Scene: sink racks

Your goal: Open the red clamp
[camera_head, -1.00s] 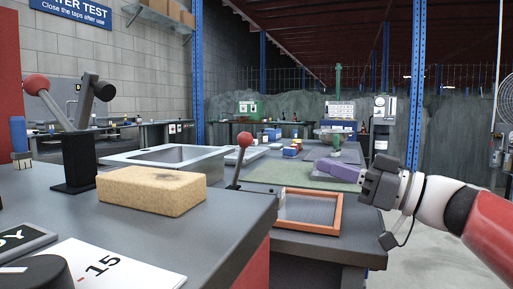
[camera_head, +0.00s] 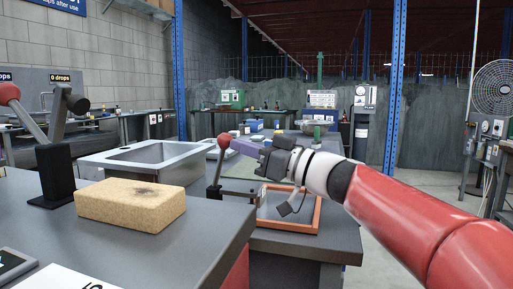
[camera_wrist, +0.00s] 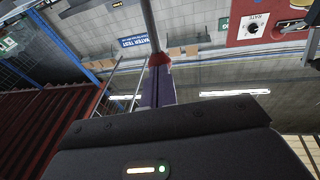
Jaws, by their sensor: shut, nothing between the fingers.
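A lever with a red ball knob (camera_head: 224,140) stands upright on a dark grey rod at the right edge of the near counter. The knob also shows in the wrist view (camera_wrist: 160,56), at the tips of my purple fingers. My gripper (camera_head: 236,145) is shut, with nothing between its fingers, and points left at the knob. Its tips are at or very near the knob; I cannot tell whether they touch.
A yellow sponge (camera_head: 130,203) lies on the near counter (camera_head: 205,225). Behind it is a metal sink (camera_head: 150,160). An orange-framed tray (camera_head: 318,215) lies below my arm. A blue post (camera_head: 394,95) and a fan (camera_head: 495,88) stand farther right.

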